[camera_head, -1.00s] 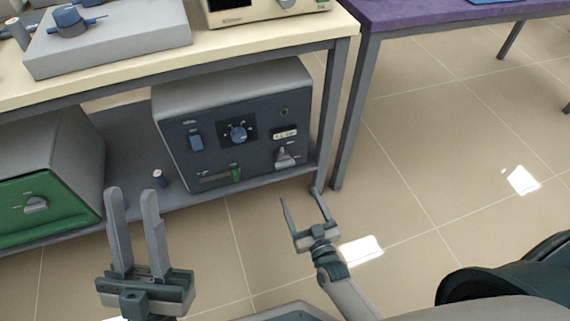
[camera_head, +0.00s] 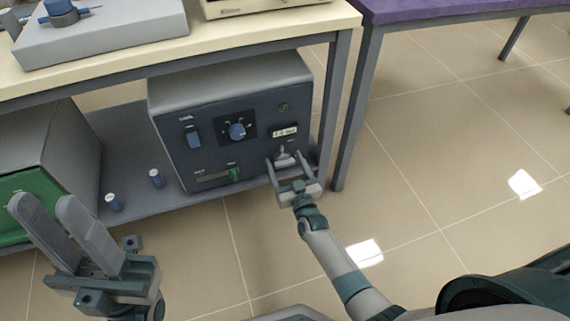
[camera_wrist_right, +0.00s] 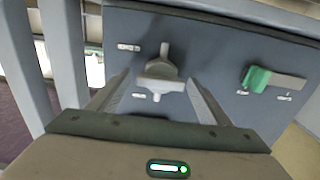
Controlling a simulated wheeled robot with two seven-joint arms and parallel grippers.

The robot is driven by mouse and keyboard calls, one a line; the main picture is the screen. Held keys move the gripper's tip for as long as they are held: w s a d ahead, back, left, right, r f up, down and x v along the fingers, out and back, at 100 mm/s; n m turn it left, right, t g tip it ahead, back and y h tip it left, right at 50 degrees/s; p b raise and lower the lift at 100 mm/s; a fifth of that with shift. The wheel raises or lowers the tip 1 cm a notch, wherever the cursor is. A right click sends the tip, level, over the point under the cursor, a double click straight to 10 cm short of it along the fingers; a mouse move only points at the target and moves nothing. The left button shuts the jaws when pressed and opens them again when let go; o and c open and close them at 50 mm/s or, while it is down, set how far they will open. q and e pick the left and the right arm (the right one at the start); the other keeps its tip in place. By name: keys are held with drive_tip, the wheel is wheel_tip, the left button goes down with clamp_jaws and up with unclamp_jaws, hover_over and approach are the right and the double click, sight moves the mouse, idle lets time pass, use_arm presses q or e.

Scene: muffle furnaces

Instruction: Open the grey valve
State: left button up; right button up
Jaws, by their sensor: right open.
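The grey valve (camera_head: 284,157) is a small knob with a crossbar at the lower right of the dark blue-grey panel on the box (camera_head: 232,135) under the bench. In the right wrist view, the valve (camera_wrist_right: 160,76) sits near the middle, its bar roughly level. My right gripper (camera_head: 285,162) is open, with one finger on each side of the valve; I cannot tell whether they touch it. Both fingers of the gripper (camera_wrist_right: 157,84) also show in the right wrist view. My left gripper (camera_head: 42,204) is open and empty at the lower left, in front of the green-fronted box.
Two small cylinders (camera_head: 156,178) stand on the lower shelf. A bench leg (camera_head: 334,100) rises just right of the box. The floor in front is clear.

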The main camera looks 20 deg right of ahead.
drive_tip(key=shift+w, duration=0.15)
drive_tip(key=c, duration=1)
drive_tip(key=shift+c, duration=0.2)
